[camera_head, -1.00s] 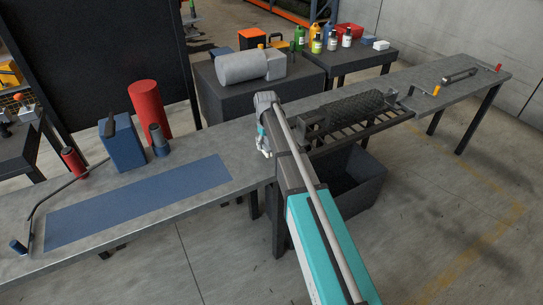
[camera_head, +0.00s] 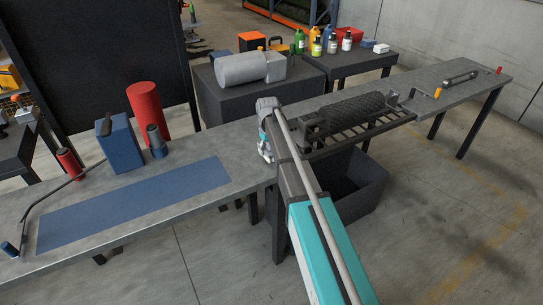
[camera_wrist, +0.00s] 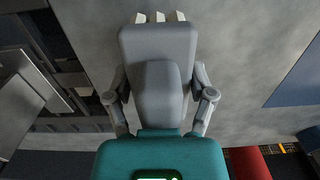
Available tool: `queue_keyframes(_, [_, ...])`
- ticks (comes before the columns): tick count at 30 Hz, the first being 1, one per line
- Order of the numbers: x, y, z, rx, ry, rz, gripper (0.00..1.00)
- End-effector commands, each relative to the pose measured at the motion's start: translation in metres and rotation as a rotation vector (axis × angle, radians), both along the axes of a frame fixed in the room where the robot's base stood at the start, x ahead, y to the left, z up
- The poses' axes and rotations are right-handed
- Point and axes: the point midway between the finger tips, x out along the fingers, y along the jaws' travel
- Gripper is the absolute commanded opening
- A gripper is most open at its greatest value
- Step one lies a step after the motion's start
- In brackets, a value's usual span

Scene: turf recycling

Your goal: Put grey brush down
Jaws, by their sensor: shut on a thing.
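My gripper (camera_head: 266,150) is low over the grey workbench (camera_head: 215,145), at the left end of the dark roller rack. In the wrist view my gripper (camera_wrist: 158,18) points at the bare bench top, with its side links (camera_wrist: 203,105) on both sides of a grey housing. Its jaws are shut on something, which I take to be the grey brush. The brush is mostly hidden, and only small pale pieces show at the tip. I cannot tell whether it touches the bench.
A blue mat (camera_head: 135,204) lies left on the bench. Behind it stand a blue box (camera_head: 120,145), a red cylinder (camera_head: 147,110) and a blue cup-like item (camera_head: 157,142). A black roller (camera_head: 350,108) lies on the rack (camera_head: 360,133). A dark bin (camera_head: 360,185) is below.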

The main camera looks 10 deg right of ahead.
Motion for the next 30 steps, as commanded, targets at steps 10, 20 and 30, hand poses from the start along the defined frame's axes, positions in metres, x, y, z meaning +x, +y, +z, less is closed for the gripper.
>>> queue_keyframes(10, [0.000,0.000,-0.017,0.000,0.000,0.000,0.26])
queue_keyframes(20, [0.000,0.000,-0.018,0.000,0.000,0.000,0.26])
queue_keyframes(30, [0.000,0.000,-0.019,0.000,0.000,0.000,1.00])
